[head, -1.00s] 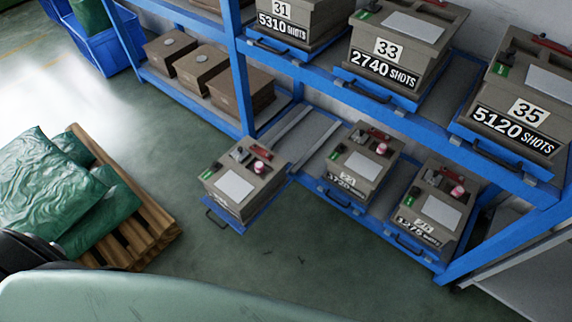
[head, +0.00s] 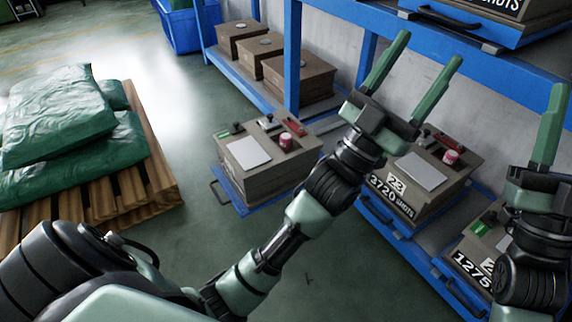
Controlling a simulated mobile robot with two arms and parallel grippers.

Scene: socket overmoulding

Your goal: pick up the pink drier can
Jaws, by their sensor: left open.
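A pink can (head: 286,141) stands on top of the brown mould box on the pulled-out blue tray. Another pink can (head: 450,157) stands on the box marked 23, on the lower shelf. I cannot tell from the picture which one is the drier can. My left gripper (head: 430,48) is open and empty, its green fingers pointing up and to the right, above and between the two boxes. My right gripper (head: 548,125) is at the right edge; one green finger shows clearly and its opening cannot be judged. It hides part of the box marked 1275.
A blue rack (head: 292,60) holds brown boxes (head: 300,76) on its lower left shelf and a mould on its upper shelf. Green sacks (head: 60,115) lie on a wooden pallet (head: 155,165) at left. Green floor between pallet and tray is clear.

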